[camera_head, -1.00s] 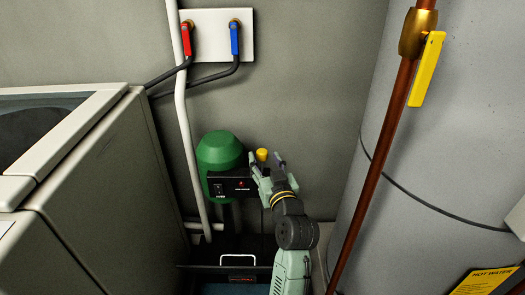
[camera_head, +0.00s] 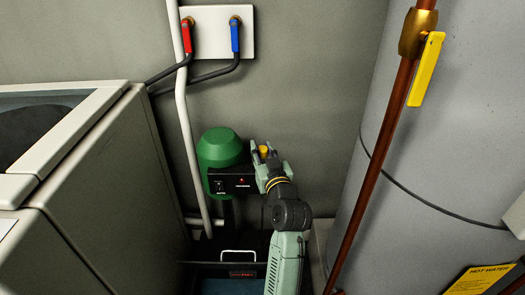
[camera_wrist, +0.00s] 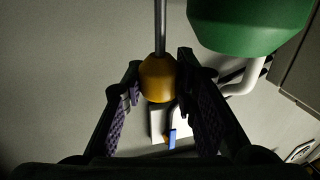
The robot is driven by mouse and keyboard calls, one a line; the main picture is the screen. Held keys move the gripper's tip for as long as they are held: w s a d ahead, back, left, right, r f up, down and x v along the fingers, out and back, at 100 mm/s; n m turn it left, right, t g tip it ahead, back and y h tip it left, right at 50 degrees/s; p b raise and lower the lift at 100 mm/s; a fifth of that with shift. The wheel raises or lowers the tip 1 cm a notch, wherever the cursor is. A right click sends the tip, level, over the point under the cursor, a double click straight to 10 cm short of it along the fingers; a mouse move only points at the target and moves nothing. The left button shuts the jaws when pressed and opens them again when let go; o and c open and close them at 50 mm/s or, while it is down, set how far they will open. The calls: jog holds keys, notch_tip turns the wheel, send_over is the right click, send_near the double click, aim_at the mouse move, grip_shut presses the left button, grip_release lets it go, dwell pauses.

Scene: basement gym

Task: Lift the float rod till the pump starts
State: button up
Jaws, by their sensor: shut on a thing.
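The float rod (camera_wrist: 161,28) is a thin grey metal rod with a yellow knob (camera_head: 263,151) on its end. The knob also shows in the wrist view (camera_wrist: 158,80). My gripper (camera_head: 266,152) is shut on the knob, with one finger at each side of it. The lower part of the rod is hidden in the head view.
A grey appliance (camera_head: 85,185) stands close on the left, a large grey tank (camera_head: 450,150) on the right. A copper pipe (camera_head: 373,150) and a white pipe (camera_head: 187,130) flank the working space. An open dark pit (camera_head: 230,287) lies below.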

aim_at(263, 148)
grip_shut()
dwell(0.3)
notch_tip(263, 148, up, 4)
jog(key=shift+f+p, duration=0.2)
jog(key=shift+p, duration=0.9)
jog(key=shift+f, duration=0.1)
jog(key=o, duration=0.6)
grip_release()
